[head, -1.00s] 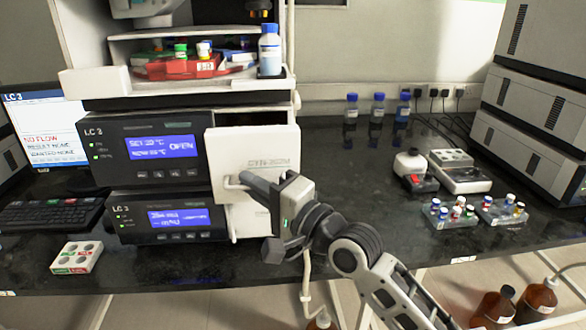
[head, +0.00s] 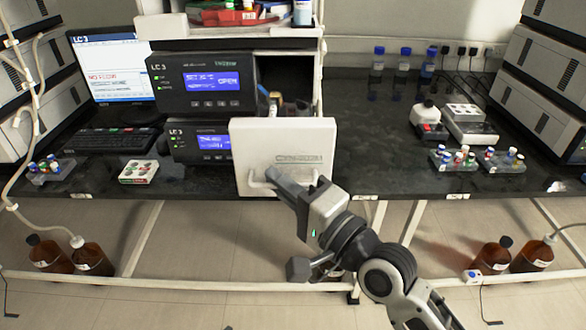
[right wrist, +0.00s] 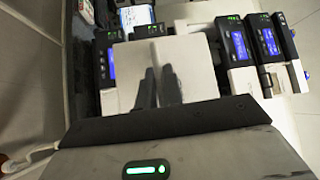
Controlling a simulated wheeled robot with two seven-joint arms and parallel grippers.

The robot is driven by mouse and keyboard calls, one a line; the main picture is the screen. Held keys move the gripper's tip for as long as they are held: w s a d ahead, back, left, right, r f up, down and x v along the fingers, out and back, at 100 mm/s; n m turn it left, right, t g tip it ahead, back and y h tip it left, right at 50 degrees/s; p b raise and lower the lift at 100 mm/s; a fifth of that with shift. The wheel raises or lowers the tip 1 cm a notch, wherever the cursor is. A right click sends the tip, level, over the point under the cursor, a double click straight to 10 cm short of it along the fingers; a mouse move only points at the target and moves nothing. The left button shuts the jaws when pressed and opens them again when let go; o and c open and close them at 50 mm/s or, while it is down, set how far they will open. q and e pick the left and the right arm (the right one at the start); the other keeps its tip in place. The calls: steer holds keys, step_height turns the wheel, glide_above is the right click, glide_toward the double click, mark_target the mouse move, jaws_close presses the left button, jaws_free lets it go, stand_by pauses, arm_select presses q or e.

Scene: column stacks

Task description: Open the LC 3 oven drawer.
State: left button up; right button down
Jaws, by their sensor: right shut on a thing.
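The LC 3 oven drawer (head: 300,140) has a white front panel and stands well out from the dark LC 3 housing (head: 207,82). A dark cavity (head: 287,72) shows behind it. The display on the upper LC 3 unit reads OPEN. My right gripper (head: 272,178) is shut on the handle (head: 256,184) at the lower left of the panel, and its fingers hide part of the handle. In the right wrist view the two dark fingers (right wrist: 157,88) lie against the white panel (right wrist: 200,65). My left gripper is not in view.
A second LC 3 unit (head: 196,142) sits below. A white vial block (head: 139,172) and a keyboard (head: 112,140) lie to the left. Vial racks (head: 455,158) stand on the right of the black bench (head: 365,150). Brown bottles (head: 492,257) are on the floor.

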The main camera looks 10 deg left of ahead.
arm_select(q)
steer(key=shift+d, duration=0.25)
arm_select(e)
steer(key=shift+s+d, duration=0.1)
steer(key=shift+s, duration=0.4)
steer(key=c, duration=1.8)
jaws_free()
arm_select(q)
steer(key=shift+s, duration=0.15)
